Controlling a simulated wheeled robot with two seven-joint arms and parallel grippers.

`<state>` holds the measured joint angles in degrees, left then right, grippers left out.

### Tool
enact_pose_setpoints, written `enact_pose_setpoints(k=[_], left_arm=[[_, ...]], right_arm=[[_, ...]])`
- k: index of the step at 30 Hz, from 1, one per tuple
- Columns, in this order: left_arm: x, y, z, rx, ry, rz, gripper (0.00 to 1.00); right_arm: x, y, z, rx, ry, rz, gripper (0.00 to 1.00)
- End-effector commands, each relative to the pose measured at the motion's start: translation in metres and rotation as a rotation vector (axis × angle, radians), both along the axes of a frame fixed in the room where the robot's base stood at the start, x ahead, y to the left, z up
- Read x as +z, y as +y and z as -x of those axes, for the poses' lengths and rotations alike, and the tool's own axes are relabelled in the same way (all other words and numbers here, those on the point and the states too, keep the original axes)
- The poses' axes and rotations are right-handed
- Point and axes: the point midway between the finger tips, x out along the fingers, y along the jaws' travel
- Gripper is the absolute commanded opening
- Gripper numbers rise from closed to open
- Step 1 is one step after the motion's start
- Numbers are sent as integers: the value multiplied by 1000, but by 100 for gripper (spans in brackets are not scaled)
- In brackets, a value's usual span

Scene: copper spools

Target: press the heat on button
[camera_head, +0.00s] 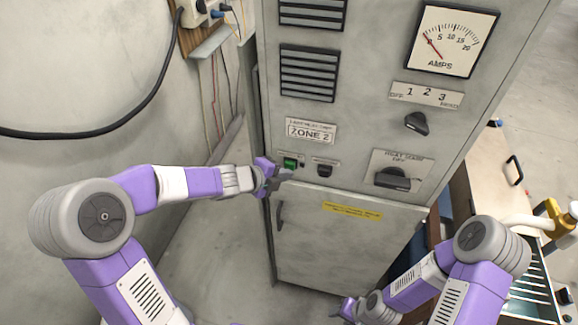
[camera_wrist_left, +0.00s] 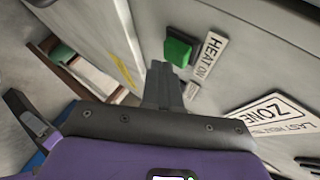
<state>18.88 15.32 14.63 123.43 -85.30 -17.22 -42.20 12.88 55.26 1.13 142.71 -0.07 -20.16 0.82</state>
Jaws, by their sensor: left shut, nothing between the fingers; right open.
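The heat on button is a green square button (camera_head: 290,162) on the front of the grey cabinet (camera_head: 385,131). In the left wrist view the green button (camera_wrist_left: 178,52) stands out from the panel beside a "HEAT ON" label (camera_wrist_left: 209,54). My left gripper (camera_head: 282,175) is shut and empty, just below the button in the head view. In the left wrist view its closed fingertips (camera_wrist_left: 163,68) appear close to the button's edge; I cannot tell whether they touch. My right gripper (camera_head: 346,309) is open, low at the bottom edge of the head view.
A black button (camera_head: 325,170) sits right of the green one. Black rotary knobs (camera_head: 393,179) and an amps gauge (camera_head: 452,40) are further right. The cabinet's lower door has a handle (camera_head: 280,215). A workbench (camera_head: 500,160) stands at the right.

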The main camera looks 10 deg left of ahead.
Motion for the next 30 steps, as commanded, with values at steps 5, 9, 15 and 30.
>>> enact_pose_setpoints(k=[5, 9, 15, 30], left_arm=[[0, 0, 0, 1, 0, -1, 0], [0, 0, 0, 0, 0, 0, 0], [0, 0, -2, 0, 0, 0, 0], [0, 0, -8, 0, 0, 0, 0]], right_arm=[[0, 0, 0, 0, 0, 0, 49], [0, 0, 0, 0, 0, 0, 49], [1, 0, 0, 0, 0, 0, 49], [4, 0, 0, 0, 0, 0, 49]])
